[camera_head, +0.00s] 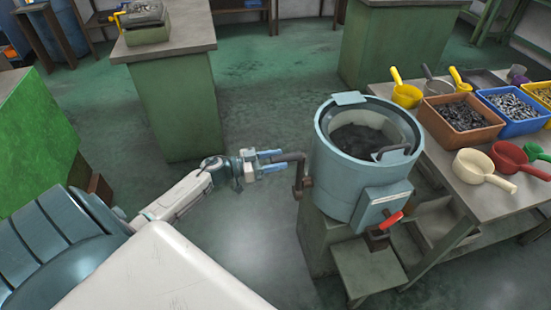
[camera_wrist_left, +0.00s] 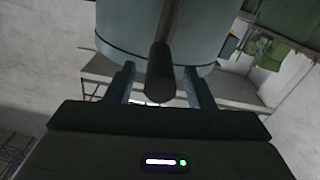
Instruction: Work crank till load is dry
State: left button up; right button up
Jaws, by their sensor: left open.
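A pale blue round drum machine (camera_head: 345,175) stands on a green pedestal, with a dark load (camera_head: 362,140) inside its open top. A dark crank (camera_head: 287,160) sticks out from the drum's left side. My left gripper (camera_head: 272,162) is open at the crank's outer end, its blue fingers pointing at the drum. In the left wrist view the dark crank handle (camera_wrist_left: 160,75) reaches in between the two open fingers (camera_wrist_left: 158,88), with gaps at both sides. A red-handled lever (camera_head: 391,220) sits at the drum's front. My right gripper is not in view.
A table (camera_head: 480,200) at the right holds an orange bin (camera_head: 458,122) of dark parts, a blue bin (camera_head: 512,108) and several colored scoops. A small green stand (camera_head: 368,265) is below the drum's front. Floor behind my left arm is clear.

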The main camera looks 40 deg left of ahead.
pick_arm(q)
jog(key=shift+c, duration=0.4)
grip_shut()
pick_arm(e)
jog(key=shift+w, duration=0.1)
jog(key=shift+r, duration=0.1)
